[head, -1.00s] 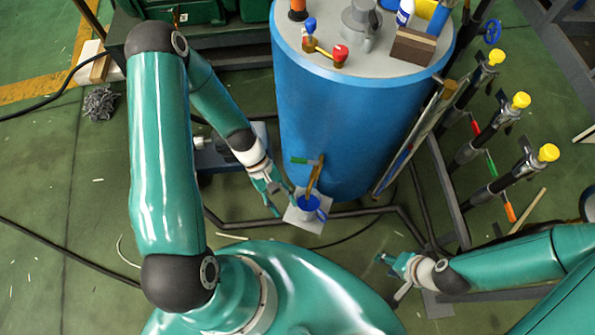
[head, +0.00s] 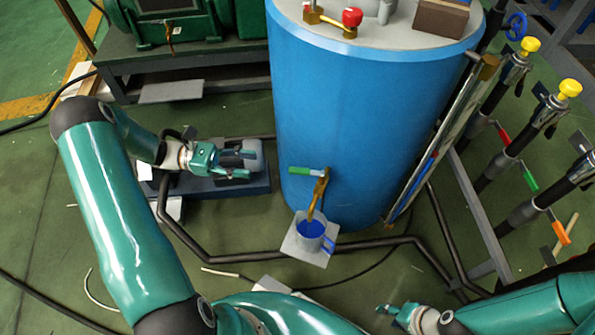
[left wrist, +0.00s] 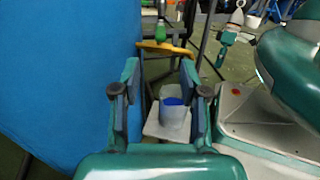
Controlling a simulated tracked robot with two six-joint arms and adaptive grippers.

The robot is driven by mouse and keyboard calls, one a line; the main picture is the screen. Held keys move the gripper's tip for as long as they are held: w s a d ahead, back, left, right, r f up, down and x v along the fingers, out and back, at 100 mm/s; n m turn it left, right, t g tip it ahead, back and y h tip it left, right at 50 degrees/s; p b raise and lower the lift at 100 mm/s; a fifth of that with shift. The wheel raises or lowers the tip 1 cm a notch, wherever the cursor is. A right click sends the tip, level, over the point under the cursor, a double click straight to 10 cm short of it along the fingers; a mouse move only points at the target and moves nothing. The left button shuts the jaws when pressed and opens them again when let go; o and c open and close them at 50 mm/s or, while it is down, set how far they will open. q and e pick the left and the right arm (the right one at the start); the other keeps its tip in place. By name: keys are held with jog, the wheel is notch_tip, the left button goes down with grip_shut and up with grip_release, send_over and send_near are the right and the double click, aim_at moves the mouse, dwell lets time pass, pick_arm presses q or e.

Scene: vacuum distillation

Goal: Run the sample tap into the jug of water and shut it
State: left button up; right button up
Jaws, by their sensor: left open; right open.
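The grey jug (head: 311,242) with blue water in it and a blue handle stands upright on a small grey plate (head: 295,248). The brass sample tap (head: 320,190) comes out of the blue drum, with its spout over the jug. Its green lever (head: 303,171) points left, sideways to the spout; whether liquid runs is not clear. My left gripper (head: 250,161) is open and empty, left of the tap and apart from it. The left wrist view shows the jug (left wrist: 174,122) and tap (left wrist: 165,47) beyond its fingers. My right gripper (head: 388,311) is open and empty at lower right.
The tall blue drum (head: 350,120) fills the middle. Dark pipes (head: 370,243) run low around its foot. A grey-blue pump-like unit (head: 215,185) lies under my left gripper. Valves with yellow knobs (head: 570,88) stand at the right.

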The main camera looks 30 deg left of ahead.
aim_at(297, 169)
pick_arm(q)
jog(key=b+x, duration=0.2)
jog(key=x, duration=1.1)
jog(key=shift+s+b, duration=0.1)
jog(key=shift+b, duration=0.2)
jog(key=shift+c, duration=0.4)
grip_shut()
